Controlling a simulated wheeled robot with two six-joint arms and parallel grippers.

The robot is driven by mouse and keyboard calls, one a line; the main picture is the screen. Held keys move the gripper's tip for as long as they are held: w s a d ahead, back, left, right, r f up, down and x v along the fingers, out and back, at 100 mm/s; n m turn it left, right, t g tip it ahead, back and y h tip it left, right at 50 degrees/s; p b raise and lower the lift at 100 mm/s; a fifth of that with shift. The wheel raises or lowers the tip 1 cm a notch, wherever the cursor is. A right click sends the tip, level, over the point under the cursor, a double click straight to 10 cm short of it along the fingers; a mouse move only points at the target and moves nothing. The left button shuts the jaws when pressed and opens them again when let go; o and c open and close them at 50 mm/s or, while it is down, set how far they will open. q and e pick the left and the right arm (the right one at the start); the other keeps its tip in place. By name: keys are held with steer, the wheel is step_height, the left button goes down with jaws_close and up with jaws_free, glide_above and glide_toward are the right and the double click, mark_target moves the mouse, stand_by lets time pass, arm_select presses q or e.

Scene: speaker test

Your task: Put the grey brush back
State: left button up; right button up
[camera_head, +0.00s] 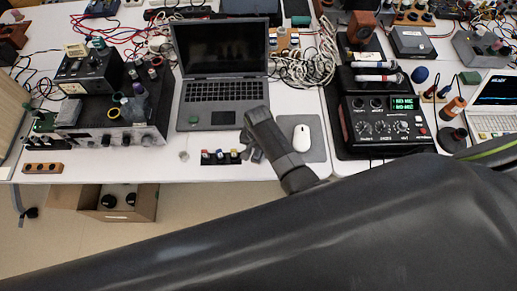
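My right gripper (265,131) is the dark grey jointed shape over the front edge of the table (345,168), between the laptop and the white mouse. I see it from the side, and I cannot tell whether its fingers are open or shut. A small dark grey piece (255,153) shows just left of it, partly hidden; I cannot tell whether it is the grey brush or part of the gripper. I cannot make out a grey brush for certain elsewhere. My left gripper is not in view.
An open laptop (222,92) stands behind the gripper. A white mouse (301,138) lies on a grey pad right of it. A mixer (385,120) is at right, stacked electronics (112,115) at left. A cardboard box (143,205) stands on the floor. Cables crowd the back.

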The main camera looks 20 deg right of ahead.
steer(key=shift+o, duration=0.4)
steer(key=shift+r, duration=0.1)
steer(key=shift+r, duration=0.2)
step_height(320, 180, up, 12)
steer(key=shift+f, duration=0.15)
stand_by(0.5)
